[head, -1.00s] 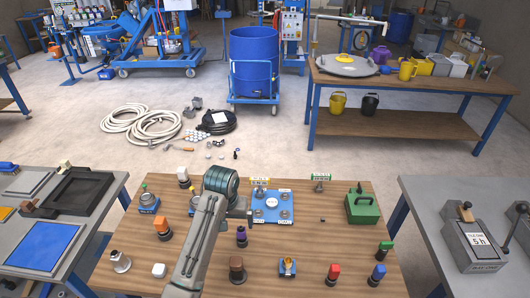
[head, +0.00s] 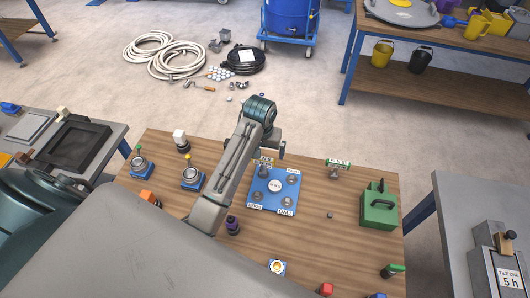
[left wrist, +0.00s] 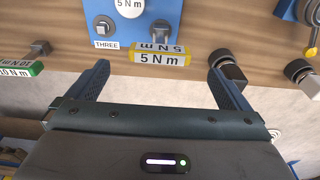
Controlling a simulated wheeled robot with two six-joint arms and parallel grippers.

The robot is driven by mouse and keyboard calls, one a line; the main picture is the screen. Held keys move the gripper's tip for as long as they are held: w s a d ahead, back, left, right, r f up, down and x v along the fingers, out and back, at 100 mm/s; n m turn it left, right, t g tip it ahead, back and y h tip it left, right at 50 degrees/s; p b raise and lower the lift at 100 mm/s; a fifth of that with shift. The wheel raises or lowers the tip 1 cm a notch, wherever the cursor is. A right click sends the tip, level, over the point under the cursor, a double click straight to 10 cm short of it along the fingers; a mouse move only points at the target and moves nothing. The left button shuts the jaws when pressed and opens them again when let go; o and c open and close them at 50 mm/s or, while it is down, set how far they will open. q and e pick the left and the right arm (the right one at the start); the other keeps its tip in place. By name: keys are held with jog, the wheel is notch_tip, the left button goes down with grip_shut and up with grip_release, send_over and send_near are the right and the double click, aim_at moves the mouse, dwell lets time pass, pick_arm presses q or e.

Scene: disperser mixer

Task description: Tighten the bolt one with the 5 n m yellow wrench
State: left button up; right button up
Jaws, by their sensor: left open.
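The yellow-labelled 5 N m wrench (head: 264,162) stands upright at the back-left corner of the blue bolt plate (head: 273,207). Its label (left wrist: 160,56) faces my left wrist view. It seems to stand over the bolt at that corner; whether it is seated cannot be told, and I cannot read a "ONE" label. The plate also shows in the left wrist view (left wrist: 172,15), with the bolt marked THREE (left wrist: 104,27). My left gripper (head: 275,150) is behind the wrench. Its open fingers (left wrist: 160,82) point towards it, with the label ahead between them, apart from both. My right gripper is not in view.
A green-labelled 10 N m wrench (head: 338,166) stands right of the plate, and a green box (head: 378,206) is farther right. Bare wood (head: 320,240) lies at front right.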

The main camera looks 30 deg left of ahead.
aim_at(263, 158)
pick_arm(q)
jog(key=f, duration=0.2)
jog(key=f+p, duration=0.1)
jog(key=f, duration=0.1)
jog(key=w+f, duration=0.1)
jog(key=f, duration=0.2)
jog(key=shift+a+p, duration=0.15)
jog(key=shift+p, duration=0.25)
jog(key=shift+w+f, duration=0.1)
jog(key=shift+f, duration=0.5)
jog(key=c, duration=1.1)
jog(key=m, duration=0.4)
jog(key=shift+h, duration=0.3)
jog(key=shift+m, duration=0.9)
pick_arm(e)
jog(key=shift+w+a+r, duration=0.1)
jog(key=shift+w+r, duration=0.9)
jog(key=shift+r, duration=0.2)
